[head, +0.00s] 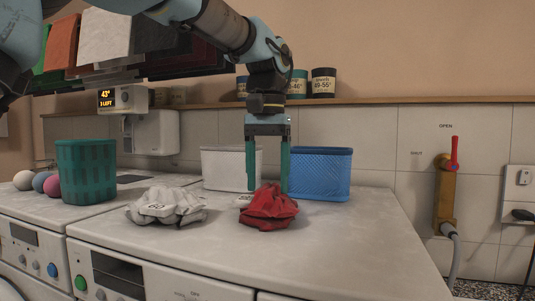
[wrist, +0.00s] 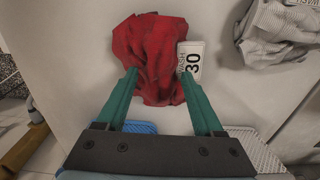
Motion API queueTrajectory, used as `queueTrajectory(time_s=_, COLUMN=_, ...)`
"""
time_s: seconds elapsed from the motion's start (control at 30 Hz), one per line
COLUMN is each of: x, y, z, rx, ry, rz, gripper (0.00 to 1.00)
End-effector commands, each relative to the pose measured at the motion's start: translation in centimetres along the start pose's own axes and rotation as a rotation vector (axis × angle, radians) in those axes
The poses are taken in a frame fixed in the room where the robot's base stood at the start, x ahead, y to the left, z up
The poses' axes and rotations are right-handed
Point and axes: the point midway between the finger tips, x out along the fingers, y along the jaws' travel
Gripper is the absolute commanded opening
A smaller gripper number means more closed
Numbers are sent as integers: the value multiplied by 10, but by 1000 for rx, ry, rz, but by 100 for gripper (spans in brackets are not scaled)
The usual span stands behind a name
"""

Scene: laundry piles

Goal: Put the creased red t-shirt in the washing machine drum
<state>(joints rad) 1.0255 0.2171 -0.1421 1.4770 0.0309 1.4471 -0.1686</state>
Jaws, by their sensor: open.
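The creased red t-shirt (head: 268,208) lies crumpled on the white machine top in the head view. It also shows in the wrist view (wrist: 150,50), beyond and between the fingertips. My gripper (head: 268,188) points straight down over it, with its two green fingers apart and the tips close to the cloth. In the wrist view my gripper (wrist: 158,75) is open, with red cloth between its tips. I cannot tell whether the fingers touch the cloth. The washing machine drum's opening is not clearly visible.
A grey-white crumpled garment (head: 167,206) lies left of the red one. A white basket (head: 230,168) and a blue basket (head: 322,174) stand behind. A green basket (head: 86,171) is at left. A card marked 30 (wrist: 191,60) lies beside the shirt. The right front top is clear.

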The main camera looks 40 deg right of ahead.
Motion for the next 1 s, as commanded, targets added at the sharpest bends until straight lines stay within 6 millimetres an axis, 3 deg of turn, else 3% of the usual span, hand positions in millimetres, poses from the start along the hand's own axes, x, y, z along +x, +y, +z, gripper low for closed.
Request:
queueTrajectory(time_s=0.5, x=-98, y=0, z=-1, rx=0, ry=1, rz=0, gripper=69)
queueTrajectory(time_s=0.6, x=-108, y=0, z=-1, rx=0, ry=1, rz=0, gripper=69)
queueTrajectory(time_s=0.83, x=-113, y=-1, z=0, rx=16, ry=-2, rz=4, gripper=95)
queueTrajectory(time_s=0.9, x=-112, y=-3, z=0, rx=65, ry=-5, rz=16, gripper=100)
queueTrajectory(time_s=1.0, x=-109, y=-8, z=-1, rx=207, ry=-7, rz=52, gripper=100)
